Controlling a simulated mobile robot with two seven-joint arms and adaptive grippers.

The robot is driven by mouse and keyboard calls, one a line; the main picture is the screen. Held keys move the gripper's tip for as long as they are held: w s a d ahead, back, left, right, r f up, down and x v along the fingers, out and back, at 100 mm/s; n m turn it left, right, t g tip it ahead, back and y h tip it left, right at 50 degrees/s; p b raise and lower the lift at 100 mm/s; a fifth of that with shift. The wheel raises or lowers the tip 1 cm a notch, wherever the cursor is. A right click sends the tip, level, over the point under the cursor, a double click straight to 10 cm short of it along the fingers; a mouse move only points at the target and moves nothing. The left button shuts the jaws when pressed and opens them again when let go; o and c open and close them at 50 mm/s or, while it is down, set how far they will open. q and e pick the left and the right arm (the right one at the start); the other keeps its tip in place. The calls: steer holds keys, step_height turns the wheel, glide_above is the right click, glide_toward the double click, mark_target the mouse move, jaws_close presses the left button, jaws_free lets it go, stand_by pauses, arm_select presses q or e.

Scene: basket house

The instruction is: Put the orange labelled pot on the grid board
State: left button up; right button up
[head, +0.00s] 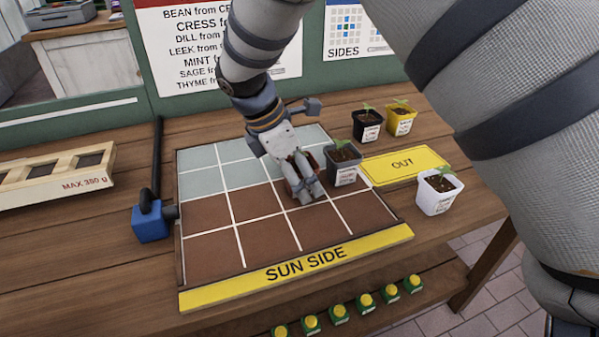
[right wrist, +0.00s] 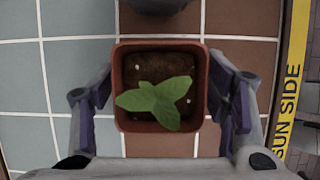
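The orange-brown pot (right wrist: 135,75), square with dark soil and a green seedling, is between the fingers of my right gripper (right wrist: 160,92), which looks shut on it from two sides. In the head view my right gripper (head: 301,180) points down over the brown part of the grid board (head: 205,258), and hides most of the pot. The pot's label does not show. I cannot tell whether its base touches the board. The board has pale blue-grey squares at the back, brown squares in front and a yellow SUN SIDE strip. My left gripper is not in view.
A dark grey pot (head: 345,175) stands close right of my right gripper. A black pot (head: 366,130), a yellow pot (head: 400,122) and a white pot (head: 437,202) stand around the yellow OUT plate (head: 403,166). A blue block (head: 150,226) and a tray (head: 55,178) are left.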

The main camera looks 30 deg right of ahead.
steer(key=shift+r, duration=0.1)
steer(key=v, duration=1.2)
